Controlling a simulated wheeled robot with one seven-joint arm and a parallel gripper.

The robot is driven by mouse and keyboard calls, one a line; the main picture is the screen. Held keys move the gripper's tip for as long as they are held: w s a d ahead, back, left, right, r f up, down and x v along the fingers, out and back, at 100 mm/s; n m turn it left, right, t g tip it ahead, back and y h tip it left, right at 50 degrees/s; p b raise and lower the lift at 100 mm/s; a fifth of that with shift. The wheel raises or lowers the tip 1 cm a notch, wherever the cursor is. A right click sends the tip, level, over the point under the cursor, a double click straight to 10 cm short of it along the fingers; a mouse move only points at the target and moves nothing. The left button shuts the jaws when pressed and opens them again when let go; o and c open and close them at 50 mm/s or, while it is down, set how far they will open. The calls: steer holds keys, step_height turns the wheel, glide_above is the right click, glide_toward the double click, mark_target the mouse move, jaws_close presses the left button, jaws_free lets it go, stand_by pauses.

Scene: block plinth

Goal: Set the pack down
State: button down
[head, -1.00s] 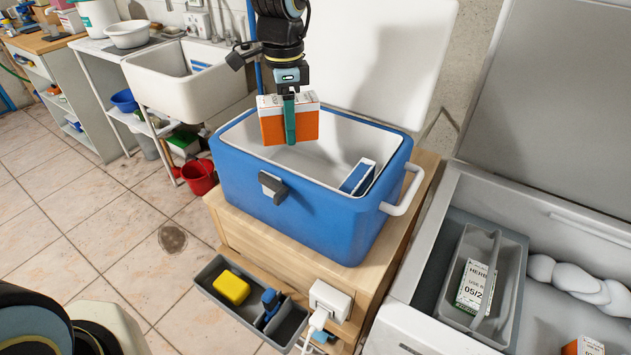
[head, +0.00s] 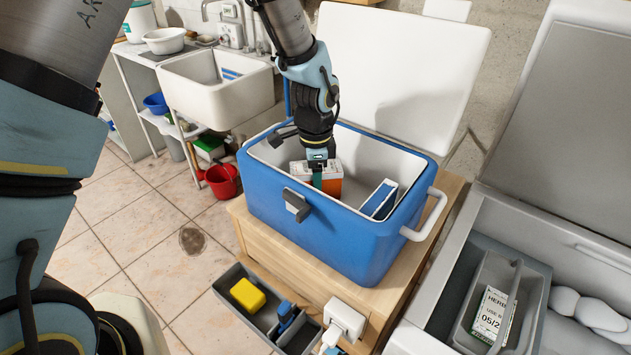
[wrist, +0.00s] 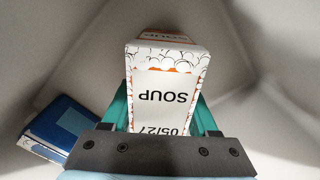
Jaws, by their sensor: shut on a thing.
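The pack is an orange and white box (head: 329,178). In the wrist view its white face (wrist: 166,96) reads SOUP and 05/27. My gripper (head: 318,180) is shut on it, with a green finger on each side of the pack in the wrist view. The pack is down inside the open blue cooler (head: 330,233), toward its left part. The cooler's front wall hides the pack's lower end, and I cannot tell whether it touches the floor.
A blue and white box (head: 379,199) leans inside the cooler at the right; it also shows in the wrist view (wrist: 62,127). The cooler's white lid (head: 405,75) stands open behind. A grey freezer (head: 560,235) with a grey basket (head: 487,285) is at the right.

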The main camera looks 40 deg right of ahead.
steer(key=shift+f, duration=0.1)
steer(key=shift+c, duration=0.8)
jaws_free()
step_height(320, 180, up, 12)
steer(key=b, duration=0.3)
